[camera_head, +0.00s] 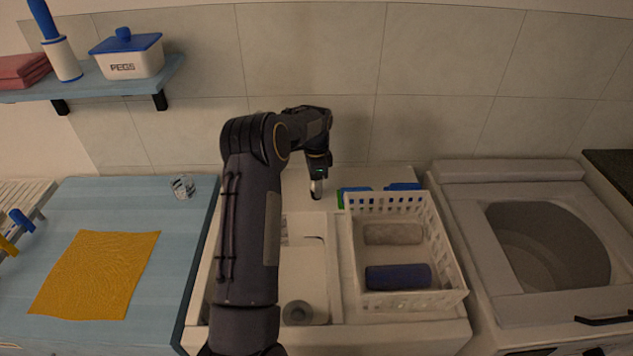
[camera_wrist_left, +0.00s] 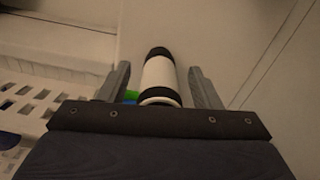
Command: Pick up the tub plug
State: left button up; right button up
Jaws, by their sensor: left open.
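In the head view my left gripper (camera_head: 317,186) points down over the ledge behind the sink. In the left wrist view its two fingers (camera_wrist_left: 160,85) are apart, with a white cylinder with black ends (camera_wrist_left: 160,75) between them. A gap shows on the cylinder's right; contact on either side is unclear. A grey round piece with a dark centre (camera_head: 298,312) lies at the front of the sink basin (camera_head: 305,268). I cannot tell whether it is the tub plug or a drain, nor whether the cylinder is the plug. My left arm covers the sink's left part. My right gripper is out of view.
A white basket (camera_head: 455,270) with a blue roll (camera_head: 398,277) and a beige roll (camera_head: 393,233) stands right of the basin. Green and blue items sit behind it. A washer (camera_head: 455,210) is at right. A blue counter (camera_head: 190,235) holds a yellow cloth (camera_head: 98,275) and a glass (camera_head: 183,186).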

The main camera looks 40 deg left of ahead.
pick_arm(q)
jog(key=c, duration=1.1)
jog(key=shift+r, duration=0.15)
